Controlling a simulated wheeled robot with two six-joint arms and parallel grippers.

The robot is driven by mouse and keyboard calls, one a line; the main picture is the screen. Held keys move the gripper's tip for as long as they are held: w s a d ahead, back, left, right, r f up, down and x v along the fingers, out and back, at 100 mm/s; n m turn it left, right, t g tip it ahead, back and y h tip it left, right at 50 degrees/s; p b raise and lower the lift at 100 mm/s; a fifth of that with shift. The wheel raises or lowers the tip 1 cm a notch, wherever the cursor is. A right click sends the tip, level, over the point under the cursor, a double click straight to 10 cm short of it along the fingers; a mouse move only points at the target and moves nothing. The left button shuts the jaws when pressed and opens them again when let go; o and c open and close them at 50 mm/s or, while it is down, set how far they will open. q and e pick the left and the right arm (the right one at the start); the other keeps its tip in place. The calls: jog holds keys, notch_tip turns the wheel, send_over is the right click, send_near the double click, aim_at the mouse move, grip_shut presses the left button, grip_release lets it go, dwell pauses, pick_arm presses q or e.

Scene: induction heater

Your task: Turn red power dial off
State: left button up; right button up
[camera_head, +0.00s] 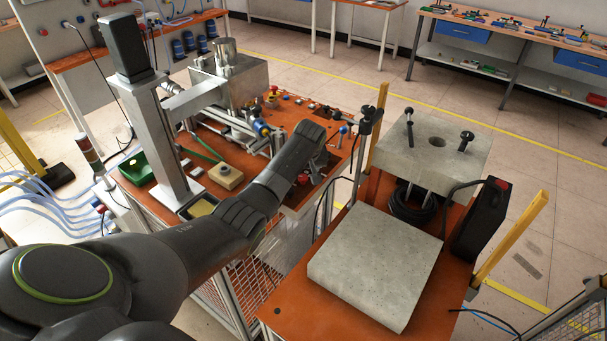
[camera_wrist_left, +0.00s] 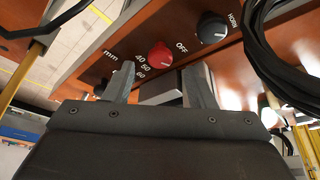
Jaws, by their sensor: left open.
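The red power dial (camera_wrist_left: 160,54) is a round knob on the orange-brown panel in the left wrist view. The word OFF is printed to its right, and the numbers 40, 50 and 60 lie to its left. My left gripper (camera_wrist_left: 165,78) is open, with one finger on each side of the dial's line and the dial between and just beyond the tips. I cannot tell whether the fingers touch it. In the head view, my left gripper (camera_head: 318,168) is at the front edge of the orange machine table. My right gripper is not seen.
A black dial (camera_wrist_left: 212,28) marked HORN sits right of the red one. Black cables (camera_wrist_left: 285,60) hang close by on the right. In the head view, a concrete slab (camera_head: 375,262) lies on the orange table to the right.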

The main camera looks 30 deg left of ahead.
aim_at(303, 177)
pick_arm(q)
jog(key=shift+x, duration=1.65)
